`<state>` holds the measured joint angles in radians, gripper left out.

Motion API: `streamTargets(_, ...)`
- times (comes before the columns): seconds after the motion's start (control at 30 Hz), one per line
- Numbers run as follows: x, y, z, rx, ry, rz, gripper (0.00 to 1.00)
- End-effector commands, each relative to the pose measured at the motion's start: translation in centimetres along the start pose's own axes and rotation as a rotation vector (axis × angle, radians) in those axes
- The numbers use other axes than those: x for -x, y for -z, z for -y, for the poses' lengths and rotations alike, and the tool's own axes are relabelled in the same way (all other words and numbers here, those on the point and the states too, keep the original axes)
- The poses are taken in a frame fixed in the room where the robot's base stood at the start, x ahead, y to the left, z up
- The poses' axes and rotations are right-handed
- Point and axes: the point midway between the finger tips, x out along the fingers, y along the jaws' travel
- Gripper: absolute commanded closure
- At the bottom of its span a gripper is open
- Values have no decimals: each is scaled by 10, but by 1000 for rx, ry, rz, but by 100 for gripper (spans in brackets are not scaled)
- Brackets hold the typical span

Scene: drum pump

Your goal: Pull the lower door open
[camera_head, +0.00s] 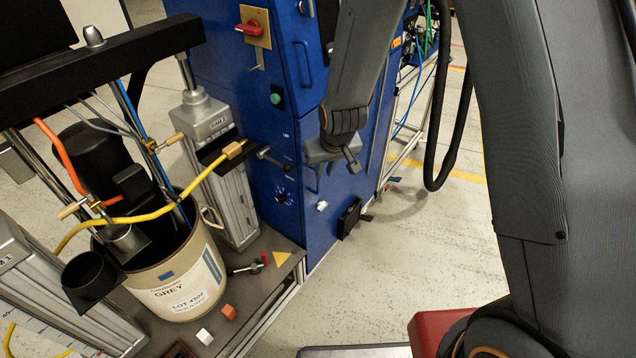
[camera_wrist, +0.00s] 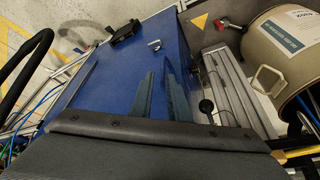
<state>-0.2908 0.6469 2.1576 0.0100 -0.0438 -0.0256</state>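The blue cabinet's lower door (camera_head: 311,202) is a blue panel facing my gripper, and it looks closed. A small pale handle or catch (camera_head: 321,206) sits on its face and also shows in the wrist view (camera_wrist: 155,45). My gripper (camera_head: 328,170) hangs in front of the door's upper part in the head view and hides some of it. In the wrist view its two grey-blue fingers (camera_wrist: 158,72) have a gap between them with nothing held. The fingertips point toward the pale handle and appear short of it.
A black fitting (camera_head: 349,217) is low on the cabinet, right of the handle. A black-knobbed lever (camera_head: 264,152) juts out left of my gripper. The drum (camera_head: 180,275) and pump frame stand at the left.

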Motion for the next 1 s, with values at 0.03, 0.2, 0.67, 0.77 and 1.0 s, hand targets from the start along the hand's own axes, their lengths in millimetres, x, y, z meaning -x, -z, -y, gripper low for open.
streamTargets(0.03, -7, 1, 4, 8, 3, -3, 85)
streamTargets(0.2, -18, 4, 8, 15, 4, -12, 85)
streamTargets(0.67, -72, 4, 8, 15, 5, -10, 85)
streamTargets(0.77, -80, 4, 8, 14, 4, -11, 85)
streamTargets(1.0, -90, 5, 8, 14, 4, -11, 85)
